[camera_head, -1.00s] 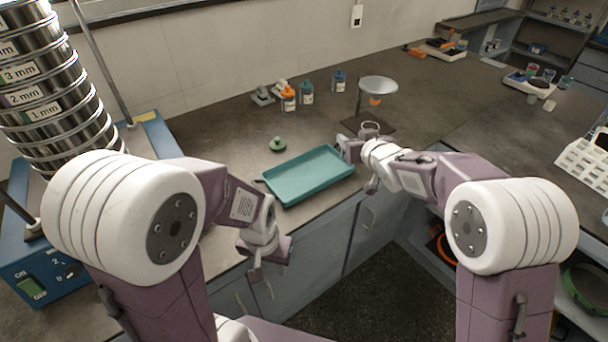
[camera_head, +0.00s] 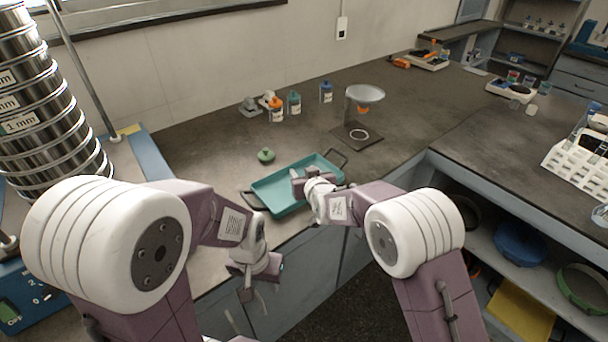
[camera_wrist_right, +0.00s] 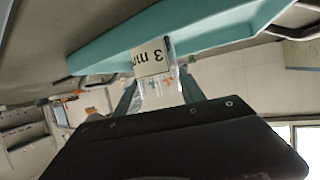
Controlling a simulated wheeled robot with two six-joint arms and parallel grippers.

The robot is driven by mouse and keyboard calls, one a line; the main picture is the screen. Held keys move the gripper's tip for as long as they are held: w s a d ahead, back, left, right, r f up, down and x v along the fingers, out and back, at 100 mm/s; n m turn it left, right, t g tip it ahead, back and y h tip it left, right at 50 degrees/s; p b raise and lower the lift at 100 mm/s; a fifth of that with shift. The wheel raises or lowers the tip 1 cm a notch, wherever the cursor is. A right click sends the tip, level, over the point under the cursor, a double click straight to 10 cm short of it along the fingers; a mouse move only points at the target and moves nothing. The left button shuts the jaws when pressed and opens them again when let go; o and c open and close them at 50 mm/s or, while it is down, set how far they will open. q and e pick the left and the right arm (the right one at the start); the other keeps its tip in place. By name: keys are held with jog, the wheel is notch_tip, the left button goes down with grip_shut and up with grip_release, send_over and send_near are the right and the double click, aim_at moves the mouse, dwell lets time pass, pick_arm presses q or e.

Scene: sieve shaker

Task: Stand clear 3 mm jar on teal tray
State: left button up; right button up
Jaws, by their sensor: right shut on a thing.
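The clear jar with a "3 mm" label (camera_wrist_right: 150,60) is between the fingers of my right gripper (camera_wrist_right: 158,90) in the right wrist view. My right gripper (camera_head: 298,182) is shut on it, over the right part of the teal tray (camera_head: 270,200). The jar itself is hard to make out in the head view. The tray's teal wall (camera_wrist_right: 110,50) shows close by the jar; I cannot tell whether the jar touches the tray. My left gripper (camera_head: 256,288) hangs low in front of the bench, apart from the tray; its finger gap is unclear.
A green-knobbed object (camera_head: 266,155) lies just behind the tray. Several small bottles (camera_head: 293,102) stand farther back. A funnel stand (camera_head: 365,95) is behind the tray to the right. The sieve stack (camera_head: 40,120) rises at the left.

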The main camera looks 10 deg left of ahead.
jog(key=shift+s+f, duration=0.1)
jog(key=o, duration=1.4)
jog(key=shift+r, duration=0.3)
jog(key=v, duration=1.2)
jog(key=shift+p, duration=0.3)
jog(key=shift+f, duration=0.1)
